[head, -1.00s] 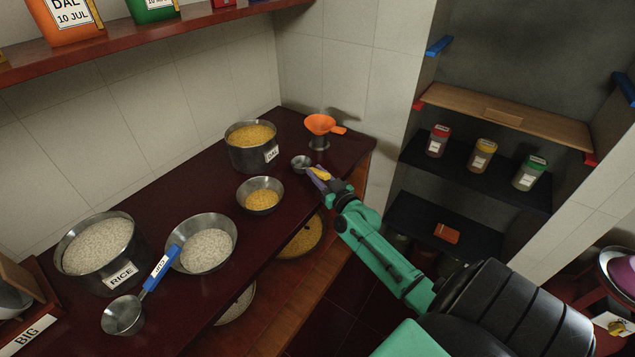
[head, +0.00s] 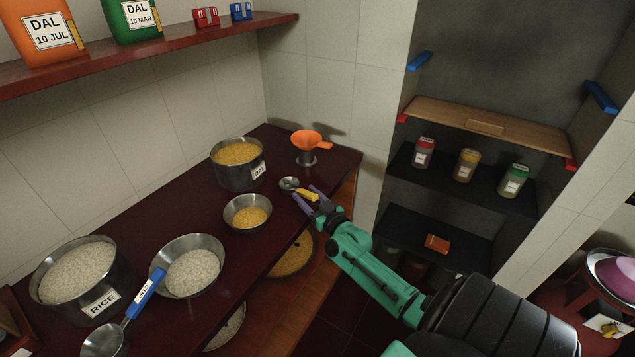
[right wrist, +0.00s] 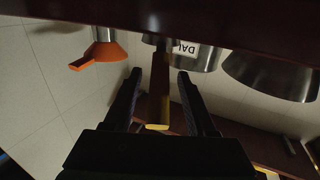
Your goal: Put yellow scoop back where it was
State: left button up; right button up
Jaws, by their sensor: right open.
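The yellow scoop has a small metal cup (head: 289,184) and a yellow handle (head: 307,195). In the head view it lies at the counter's front edge, between the dal pot and the orange funnel, with its handle toward my arm. My right gripper (head: 306,194) is open, with one purple finger on each side of the handle. In the right wrist view the handle (right wrist: 158,126) runs between the spread fingers (right wrist: 160,74), with a visible gap on both sides. My left gripper is not in view.
The dal pot (head: 238,174), a small dal bowl (head: 246,226) and the orange funnel (head: 306,138) on its metal cup stand close by. A rice bowl (head: 175,293), rice pot (head: 118,301) and blue-handled scoop (head: 146,291) are further left. The dark counter (head: 203,217) has bare room between them.

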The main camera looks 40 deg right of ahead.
jog(key=s+a+b, duration=0.1)
jog(key=s, duration=1)
jog(key=s+a+f+g, duration=0.1)
jog(key=s+f+g, duration=0.25)
jog(key=f, duration=0.85)
jog(key=s+a+f+g, duration=0.2)
jog(key=s+f+g, duration=0.15)
jog(key=f, duration=0.85)
jog(key=s+a+f+n+g+y, duration=0.1)
jog(key=s+a+f+g, duration=0.4)
jog(key=s+f, duration=0.5)
jog(key=s+a+f+n+g, duration=0.2)
jog(key=s+a+f+g, duration=0.3)
jog(key=s+f, duration=0.5)
jog(key=s, duration=0.6)
jog(key=shift+a+n+y, duration=0.35)
jog(key=shift+n+y, duration=0.05)
